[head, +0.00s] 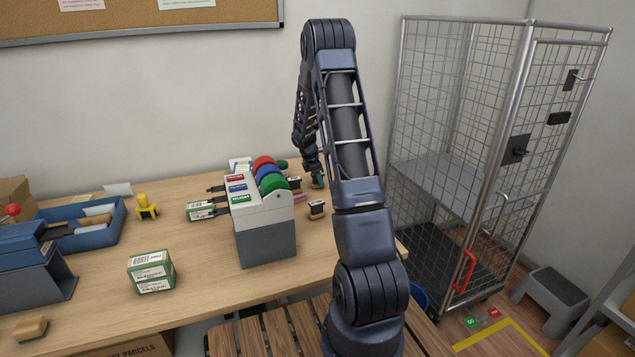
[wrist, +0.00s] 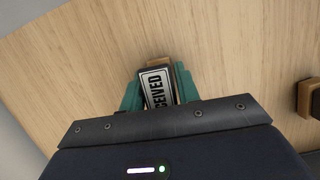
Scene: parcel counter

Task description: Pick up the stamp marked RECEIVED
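The stamp marked RECEIVED (wrist: 157,88) shows in the wrist view, its white label with black letters partly cut off by my gripper's body. A tan wooden part shows beyond the label. My gripper (wrist: 160,82) has its green fingers on both sides of the stamp, close against it with no clear gap. In the head view my gripper (head: 318,180) is low over the back of the counter, right of the tape dispenser. The stamp is mostly hidden there. I cannot tell whether it is off the counter.
Another stamp (head: 317,208) stands close in front of my gripper; a dark-topped block (wrist: 308,98) shows at the wrist view's right. The grey dispenser (head: 266,243) with coloured rolls is to the left. A wire cage trolley (head: 463,170) stands right of the counter (head: 205,270).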

